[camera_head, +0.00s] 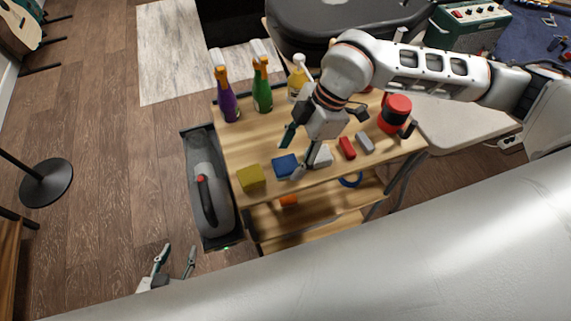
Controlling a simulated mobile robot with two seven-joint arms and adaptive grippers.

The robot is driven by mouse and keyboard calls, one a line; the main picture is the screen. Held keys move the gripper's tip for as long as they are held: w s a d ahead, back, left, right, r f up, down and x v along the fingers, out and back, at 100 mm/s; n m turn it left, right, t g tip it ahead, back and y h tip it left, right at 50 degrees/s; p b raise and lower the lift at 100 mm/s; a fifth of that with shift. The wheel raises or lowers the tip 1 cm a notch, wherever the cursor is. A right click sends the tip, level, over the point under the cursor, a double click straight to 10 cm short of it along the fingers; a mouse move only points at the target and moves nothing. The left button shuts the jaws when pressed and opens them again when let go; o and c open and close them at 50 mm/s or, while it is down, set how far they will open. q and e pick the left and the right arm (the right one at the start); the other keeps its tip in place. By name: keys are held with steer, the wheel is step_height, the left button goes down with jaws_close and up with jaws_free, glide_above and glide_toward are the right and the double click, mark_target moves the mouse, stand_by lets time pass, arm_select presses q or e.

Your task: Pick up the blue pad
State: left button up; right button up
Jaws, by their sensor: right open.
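The blue pad (284,166) lies on the wooden top of the cart (245,140), near its front edge, between a yellow block and a white block. My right gripper (291,156) is open and empty, above the cart top close to the blue pad. One finger points toward the back left of the pad, and the other is just by its right side. I cannot tell whether that finger touches the pad. My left gripper (179,256) is open and empty, low at the bottom left, away from the cart.
The yellow block (251,178) is left of the pad; the white block (323,156), red block (347,148) and grey block (365,142) are right. Purple (227,104) and green (262,92) bottles stand behind. A vacuum-like device (207,190) hangs on the cart's left side.

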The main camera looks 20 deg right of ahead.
mark_target(288, 163)
steer(key=x, duration=0.2)
steer(key=shift+a+f, duration=0.2)
steer(key=shift+f, duration=0.15)
steer(key=c, duration=0.9)
step_height(288, 163, up, 20)
steer(key=shift+r+p, duration=0.1)
steer(key=shift+p, duration=0.6)
steer(key=shift+o, duration=0.4)
steer(key=shift+c, duration=1.3)
